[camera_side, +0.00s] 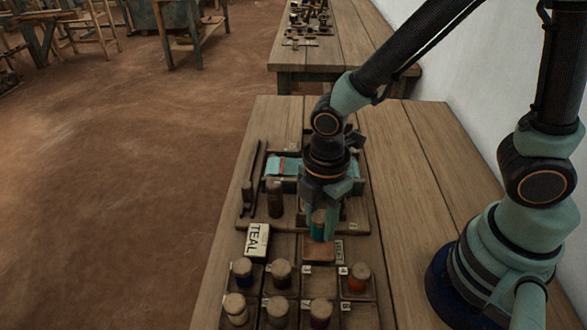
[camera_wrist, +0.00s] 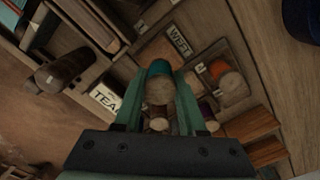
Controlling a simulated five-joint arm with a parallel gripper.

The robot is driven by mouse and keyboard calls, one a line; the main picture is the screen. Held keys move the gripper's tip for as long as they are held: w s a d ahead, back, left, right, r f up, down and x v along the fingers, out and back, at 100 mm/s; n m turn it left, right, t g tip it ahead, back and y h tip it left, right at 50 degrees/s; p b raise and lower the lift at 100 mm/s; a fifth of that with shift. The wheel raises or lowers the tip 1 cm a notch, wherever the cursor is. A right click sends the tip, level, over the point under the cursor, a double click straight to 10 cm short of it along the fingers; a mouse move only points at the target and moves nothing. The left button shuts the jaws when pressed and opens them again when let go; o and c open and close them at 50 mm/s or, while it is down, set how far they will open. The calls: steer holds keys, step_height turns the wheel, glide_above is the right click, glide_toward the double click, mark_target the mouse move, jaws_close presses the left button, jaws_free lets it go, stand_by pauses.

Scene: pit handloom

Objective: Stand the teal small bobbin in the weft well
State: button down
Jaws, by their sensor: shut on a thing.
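My gripper (camera_side: 318,228) is shut on the teal small bobbin (camera_side: 318,218), which has a pale wooden end and hangs roughly upright. In the wrist view the bobbin (camera_wrist: 159,85) sits between both fingers. The weft well (camera_side: 318,252), a square brown recess beside a small WEFT label (camera_side: 339,250), lies just below the bobbin in the side view. In the wrist view the well (camera_wrist: 155,50) shows beyond the bobbin, left of its label (camera_wrist: 180,41), and looks empty. The gap between bobbin and well is hard to judge.
A white TEAL card (camera_side: 257,242) stands left of the well. Several capped bobbins, including a blue one (camera_side: 243,272) and an orange-red one (camera_side: 358,279), stand in the front rack. A tall brown bobbin (camera_side: 275,200) stands behind the card.

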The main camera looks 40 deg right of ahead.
mark_target(319, 237)
steer(key=shift+f, duration=2.15)
steer(key=shift+f, duration=0.15)
steer(key=shift+c, duration=2.4)
jaws_free()
step_height(319, 237, up, 12)
steer(key=shift+w+d+r, duration=0.1)
steer(key=shift+d+r, duration=0.05)
steer(key=shift+r, duration=0.1)
steer(key=w+d+r+m+t, duration=0.1)
steer(key=d+r+m+t, duration=0.1)
steer(key=d+r+m, duration=0.3)
steer(key=w+d+r+m+t, duration=0.1)
steer(key=d+r+m+t, duration=0.2)
steer(key=d+m, duration=0.6)
step_height(319, 237, up, 2)
steer(key=m, duration=0.4)
steer(key=shift+w+r+t, duration=0.15)
steer(key=shift+w+t, duration=0.1)
steer(key=shift+t, duration=0.05)
